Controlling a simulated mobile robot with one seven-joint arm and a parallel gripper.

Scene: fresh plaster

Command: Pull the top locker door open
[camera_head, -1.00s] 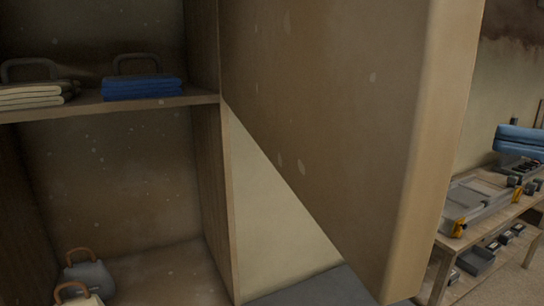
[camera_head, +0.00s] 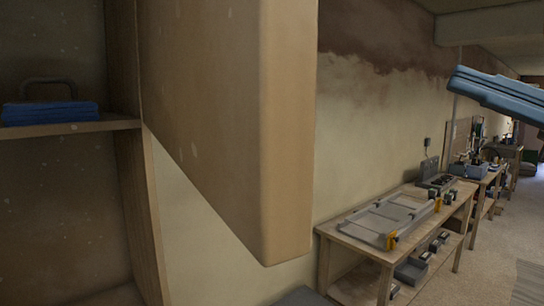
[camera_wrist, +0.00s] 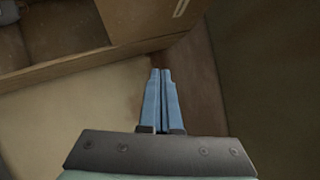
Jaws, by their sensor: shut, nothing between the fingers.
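The top locker door (camera_head: 215,110) is a thick brown panel standing wide open, swung out from the right side of the upper compartment. Its rounded free edge (camera_head: 287,130) faces me in the head view. My gripper (camera_head: 457,80) has blue fingers and shows at the right of the head view, apart from the door in the picture. In the wrist view my gripper (camera_wrist: 160,72) has its two fingers together, with nothing between them. Wooden locker parts (camera_wrist: 110,50) show beyond the fingertips.
A wooden workbench (camera_head: 350,232) with a grey tray (camera_head: 385,220) and several small boxes stands along the wall to the right of the door. Further benches continue behind it. Open floor (camera_head: 500,225) lies at the far right.

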